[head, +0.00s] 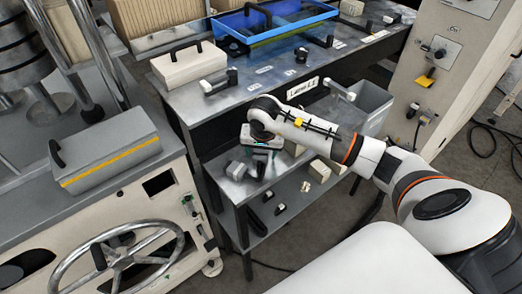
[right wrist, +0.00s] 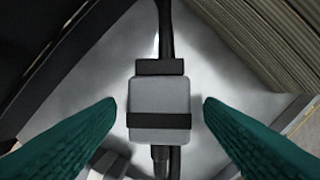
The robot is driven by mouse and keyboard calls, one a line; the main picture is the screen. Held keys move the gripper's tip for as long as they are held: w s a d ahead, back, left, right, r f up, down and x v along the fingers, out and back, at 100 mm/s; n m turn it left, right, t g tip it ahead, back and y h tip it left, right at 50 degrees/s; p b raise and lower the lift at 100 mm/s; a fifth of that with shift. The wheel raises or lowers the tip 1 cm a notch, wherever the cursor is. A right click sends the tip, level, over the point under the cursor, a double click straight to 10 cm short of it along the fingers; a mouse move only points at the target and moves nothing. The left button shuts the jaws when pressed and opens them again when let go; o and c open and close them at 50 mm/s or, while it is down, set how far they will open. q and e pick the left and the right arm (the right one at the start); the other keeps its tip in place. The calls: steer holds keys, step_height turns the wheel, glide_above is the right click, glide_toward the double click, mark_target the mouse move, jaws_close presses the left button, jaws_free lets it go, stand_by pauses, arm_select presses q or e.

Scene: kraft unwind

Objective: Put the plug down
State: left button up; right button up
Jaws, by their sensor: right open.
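The plug (right wrist: 160,95), a grey block with a black band and a black collar, shows in the middle of the right wrist view. A black cable or stem runs from each end of it. My right gripper (right wrist: 160,107) is open, with one green finger on each side of the plug and a visible gap to both. The plug appears to rest on a pale grey surface. In the head view my right gripper (head: 262,152) is low over the lower shelf (head: 285,185) of the dark bench; I cannot single out the plug there. My left gripper is not in view.
Small blocks (head: 319,170) and dark pieces lie on the lower shelf. The bench top (head: 255,90) above holds a white case (head: 188,63) and a blue tray (head: 275,20). A machine with a handwheel (head: 125,262) is left.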

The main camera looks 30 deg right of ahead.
steer(key=b+v, duration=0.2)
steer(key=v, duration=1)
steer(key=shift+a+r, duration=0.1)
